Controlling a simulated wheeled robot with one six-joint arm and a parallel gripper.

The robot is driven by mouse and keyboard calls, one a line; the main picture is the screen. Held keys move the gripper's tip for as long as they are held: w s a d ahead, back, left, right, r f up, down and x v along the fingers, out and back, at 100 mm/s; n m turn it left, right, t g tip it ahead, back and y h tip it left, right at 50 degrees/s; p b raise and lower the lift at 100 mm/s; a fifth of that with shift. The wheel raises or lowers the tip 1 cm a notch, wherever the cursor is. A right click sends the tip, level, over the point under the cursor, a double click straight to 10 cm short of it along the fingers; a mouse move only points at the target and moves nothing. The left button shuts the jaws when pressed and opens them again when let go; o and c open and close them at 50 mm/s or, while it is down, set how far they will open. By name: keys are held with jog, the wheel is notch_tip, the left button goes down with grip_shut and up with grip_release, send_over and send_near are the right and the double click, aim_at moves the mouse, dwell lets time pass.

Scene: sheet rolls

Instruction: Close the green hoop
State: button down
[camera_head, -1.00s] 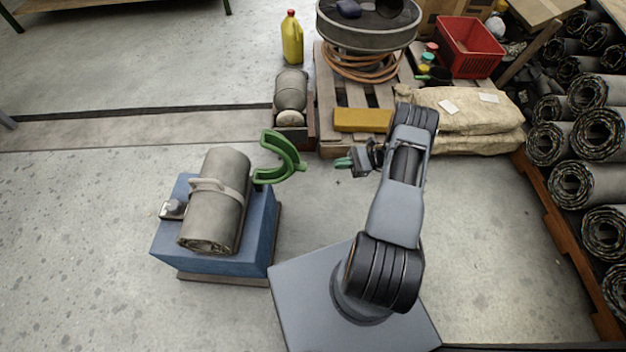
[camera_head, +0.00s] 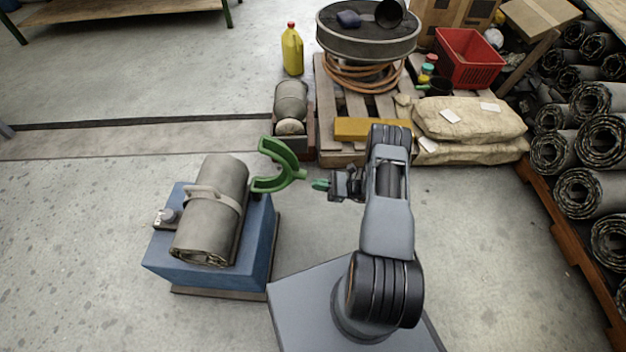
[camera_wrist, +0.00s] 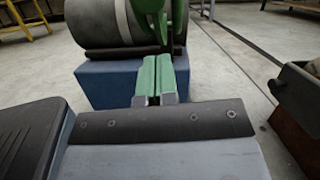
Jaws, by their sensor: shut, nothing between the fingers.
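The green hoop (camera_head: 281,167) stands swung open at the right side of the blue block (camera_head: 258,240), beside the grey sheet roll (camera_head: 215,212). A pale band (camera_head: 213,196) crosses over the roll. My gripper (camera_head: 320,185) has green fingertips and is shut and empty, just right of the hoop with a small gap in the head view. In the wrist view the shut fingertips (camera_wrist: 153,80) point toward the roll (camera_wrist: 105,22) and the blue block (camera_wrist: 105,85). Part of the green hoop (camera_wrist: 178,22) shows behind and above the fingertips; whether they touch is unclear there.
A pallet (camera_head: 342,150) with a yellow bar (camera_head: 372,129), sacks (camera_head: 470,118) and a red crate (camera_head: 468,58) stands behind my arm. Stacked rolls (camera_head: 590,190) line the right side. A small crate (camera_head: 291,140) stands behind the hoop. The floor at left is clear.

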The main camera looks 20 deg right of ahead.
jog(key=shift+w+a+r, duration=0.1)
jog(key=shift+a+r, duration=0.4)
jog(key=shift+r, duration=0.35)
jog(key=shift+w+a+r, duration=0.1)
jog(key=shift+a+r, duration=0.4)
jog(key=shift+r, duration=0.35)
